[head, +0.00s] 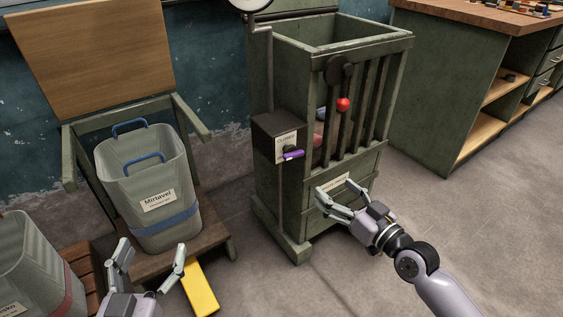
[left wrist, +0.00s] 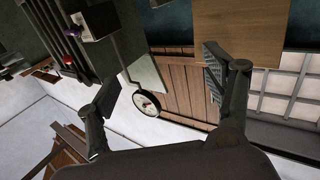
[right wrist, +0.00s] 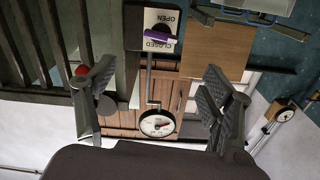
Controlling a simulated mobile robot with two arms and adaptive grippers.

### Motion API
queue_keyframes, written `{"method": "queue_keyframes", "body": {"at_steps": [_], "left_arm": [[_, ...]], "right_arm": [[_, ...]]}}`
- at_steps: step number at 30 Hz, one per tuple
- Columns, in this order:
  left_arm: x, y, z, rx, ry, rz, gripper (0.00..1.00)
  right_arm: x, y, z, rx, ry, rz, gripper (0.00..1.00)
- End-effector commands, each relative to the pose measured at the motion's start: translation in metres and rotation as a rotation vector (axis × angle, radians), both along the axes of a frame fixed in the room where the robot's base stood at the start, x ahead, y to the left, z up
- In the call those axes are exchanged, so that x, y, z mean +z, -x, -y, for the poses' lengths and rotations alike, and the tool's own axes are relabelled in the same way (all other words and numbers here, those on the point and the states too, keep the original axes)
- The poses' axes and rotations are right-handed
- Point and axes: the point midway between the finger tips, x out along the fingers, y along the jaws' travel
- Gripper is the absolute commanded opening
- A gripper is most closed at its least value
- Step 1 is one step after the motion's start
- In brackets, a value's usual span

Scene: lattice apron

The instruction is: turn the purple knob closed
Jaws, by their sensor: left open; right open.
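The purple knob (head: 293,155) is a bar handle on the front of a dark box (head: 272,138) on the green slatted crate's left post. In the right wrist view the knob (right wrist: 158,37) lies roughly level across a plate (right wrist: 160,22) whose words OPEN and CLOSED appear upside down. The knob also shows small in the left wrist view (left wrist: 73,32). My right gripper (head: 330,200) is open and empty, below and right of the knob, apart from it. My left gripper (head: 150,262) is open and empty, in front of the labelled grey bin.
A red ball (head: 343,104) sits on the slats of the green crate (head: 300,215). A grey bin (head: 140,175) with blue handles stands to the left. A yellow block (head: 200,288) lies near my left gripper. Open floor lies to the right, before a green workbench (head: 440,90).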

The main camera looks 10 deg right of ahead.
Motion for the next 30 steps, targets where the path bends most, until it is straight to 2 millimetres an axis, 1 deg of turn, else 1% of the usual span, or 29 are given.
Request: {"method": "queue_keyframes", "body": {"at_steps": [2, 5, 8, 13, 20, 24, 27, 30], "left_arm": [[0.004, 0.001, 0.0, -0.001, 0.003, 0.013, 0.75], [0.008, 0.001, 0.0, -0.002, 0.007, 0.028, 0.75], [0.012, 0.001, 0.001, -0.003, 0.013, 0.051, 0.75], [0.027, 0.001, 0.003, -0.008, 0.035, 0.135, 0.75], [0.059, 0.008, 0.006, -0.019, 0.083, 0.315, 0.75], [0.081, 0.017, 0.007, -0.026, 0.119, 0.443, 0.75], [0.093, 0.024, 0.007, -0.029, 0.141, 0.517, 0.75], [0.102, 0.03, 0.006, -0.033, 0.156, 0.57, 0.75]], "right_arm": [[0.003, -0.003, -0.002, 0.004, -0.003, 0.007, 0.75], [0.004, -0.012, -0.005, 0.003, -0.005, 0.008, 0.75], [0.005, -0.027, -0.011, 0.003, -0.006, 0.01, 0.75], [0.003, -0.061, -0.024, 0.004, -0.006, 0.008, 0.75], [0.002, -0.108, -0.041, 0.004, -0.005, 0.006, 0.75], [0.002, -0.134, -0.05, 0.003, -0.004, 0.006, 0.75], [0.001, -0.147, -0.054, 0.002, -0.004, 0.004, 0.75], [0.001, -0.156, -0.057, 0.002, -0.001, 0.004, 0.75]]}}
